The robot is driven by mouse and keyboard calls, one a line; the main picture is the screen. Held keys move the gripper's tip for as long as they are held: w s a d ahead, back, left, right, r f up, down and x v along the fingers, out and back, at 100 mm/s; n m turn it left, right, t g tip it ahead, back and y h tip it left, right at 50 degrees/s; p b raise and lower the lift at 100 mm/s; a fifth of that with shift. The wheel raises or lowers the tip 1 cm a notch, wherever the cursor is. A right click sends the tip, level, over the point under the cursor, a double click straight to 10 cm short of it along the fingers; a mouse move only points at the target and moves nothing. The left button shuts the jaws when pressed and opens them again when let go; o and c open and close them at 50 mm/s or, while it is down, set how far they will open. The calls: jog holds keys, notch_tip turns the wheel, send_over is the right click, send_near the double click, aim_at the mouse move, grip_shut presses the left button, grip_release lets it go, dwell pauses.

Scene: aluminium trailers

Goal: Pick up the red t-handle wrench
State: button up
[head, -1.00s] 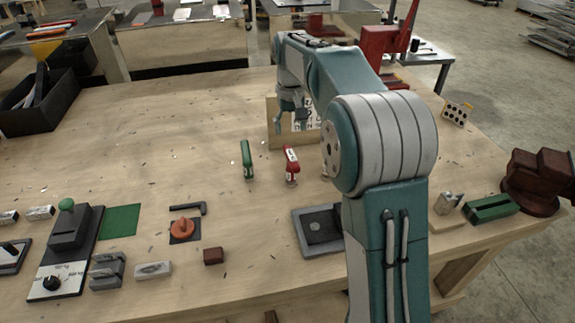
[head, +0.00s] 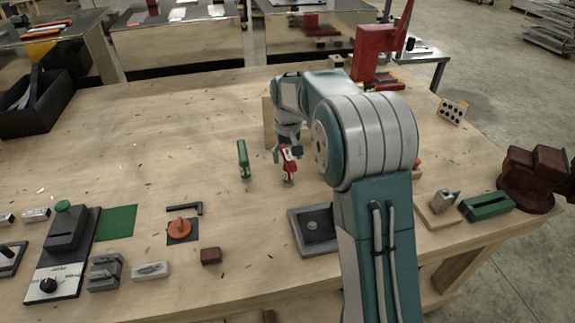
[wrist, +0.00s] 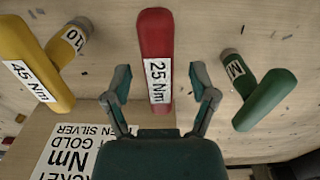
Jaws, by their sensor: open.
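The red t-handle wrench (head: 288,166) stands on the wooden table, near the middle in the head view. In the wrist view the red wrench (wrist: 157,60) has a white "25 Nm" label and lies ahead between my fingers. My gripper (wrist: 160,80) is open, its two fingers on either side of the label end, with no clear contact. In the head view my gripper (head: 287,150) is right at the wrench and partly covers it. A green t-handle wrench (head: 243,160) stands just left; it is on the right in the wrist view (wrist: 265,100). A yellow "45 Nm" wrench (wrist: 40,75) is on the left there.
A wooden board with a printed label (wrist: 75,150) stands close by, behind my gripper in the head view. A grey square fixture (head: 297,241) and an orange knob (head: 179,226) are nearer. The table left of the green wrench is mostly clear.

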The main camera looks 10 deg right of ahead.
jog(key=shift+f, duration=0.25)
dwell(0.3)
grip_shut()
